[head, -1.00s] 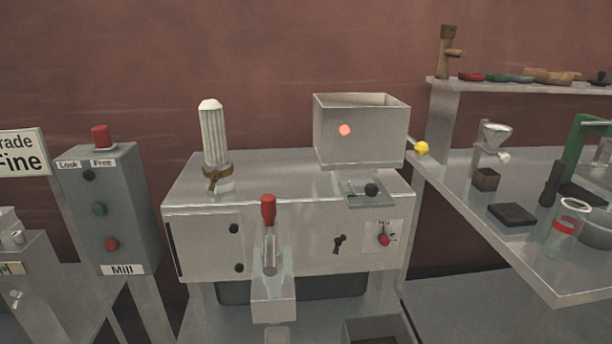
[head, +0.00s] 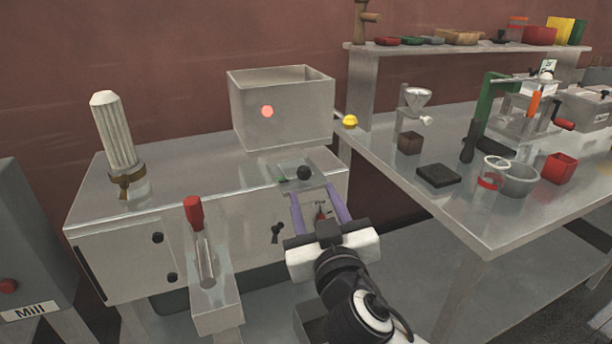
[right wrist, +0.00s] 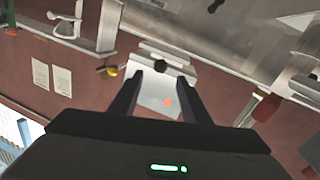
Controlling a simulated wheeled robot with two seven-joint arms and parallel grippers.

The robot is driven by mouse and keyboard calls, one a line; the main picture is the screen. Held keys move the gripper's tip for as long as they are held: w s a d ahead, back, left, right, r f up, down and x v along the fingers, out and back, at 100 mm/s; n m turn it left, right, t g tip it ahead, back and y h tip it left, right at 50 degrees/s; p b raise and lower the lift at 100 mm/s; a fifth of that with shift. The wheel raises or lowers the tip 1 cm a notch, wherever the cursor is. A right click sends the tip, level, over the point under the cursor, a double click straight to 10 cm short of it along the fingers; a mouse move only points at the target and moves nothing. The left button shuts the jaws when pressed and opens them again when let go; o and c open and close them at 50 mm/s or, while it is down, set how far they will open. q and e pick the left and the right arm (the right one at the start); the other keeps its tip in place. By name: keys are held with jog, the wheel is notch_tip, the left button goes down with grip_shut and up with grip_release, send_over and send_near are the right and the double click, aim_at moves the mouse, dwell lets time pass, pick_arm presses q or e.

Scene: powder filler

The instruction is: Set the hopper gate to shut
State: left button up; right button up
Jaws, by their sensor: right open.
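The steel hopper (head: 280,112) stands on the filler cabinet (head: 185,235) and has a pink-red dot on its front. Below its front edge is the gate plate (head: 290,186) with a black round knob (head: 304,172) and a bit of green beside it. My right gripper (head: 314,193) is open and empty, its purple fingers pointing at the cabinet front just below the knob. In the right wrist view the black knob (right wrist: 160,65) lies ahead, between the lines of the two fingers (right wrist: 160,80). I cannot tell whether they touch anything. My left gripper is not in view.
A red-handled lever (head: 194,213) and a black key-like knob (head: 277,232) are on the cabinet front. A white ribbed cylinder (head: 115,135) stands on the cabinet's left. A yellow ball knob (head: 349,121) is right of the hopper. The side table (head: 470,215) holds several tools.

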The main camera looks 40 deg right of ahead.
aim_at(306, 177)
jog(key=p+x, duration=0.1)
jog(key=x, duration=0.6)
jog(key=shift+w+d, duration=0.15)
jog(key=shift+w, duration=0.15)
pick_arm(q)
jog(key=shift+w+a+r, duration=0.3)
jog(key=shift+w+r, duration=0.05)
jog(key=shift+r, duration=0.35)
pick_arm(e)
jog(key=shift+w, duration=0.15)
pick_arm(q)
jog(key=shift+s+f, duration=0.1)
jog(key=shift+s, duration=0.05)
pick_arm(e)
jog(key=shift+c, duration=0.5)
grip_shut()
jog(key=x, duration=0.3)
jog(key=b+x, duration=0.1)
jog(key=shift+w+a+f, duration=0.2)
jog(key=shift+w+a, duration=0.05)
jog(key=shift+w, duration=0.45)
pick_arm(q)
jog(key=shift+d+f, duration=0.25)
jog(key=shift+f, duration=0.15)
pick_arm(e)
jog(key=shift+d+r, duration=0.15)
jog(key=shift+r, duration=0.1)
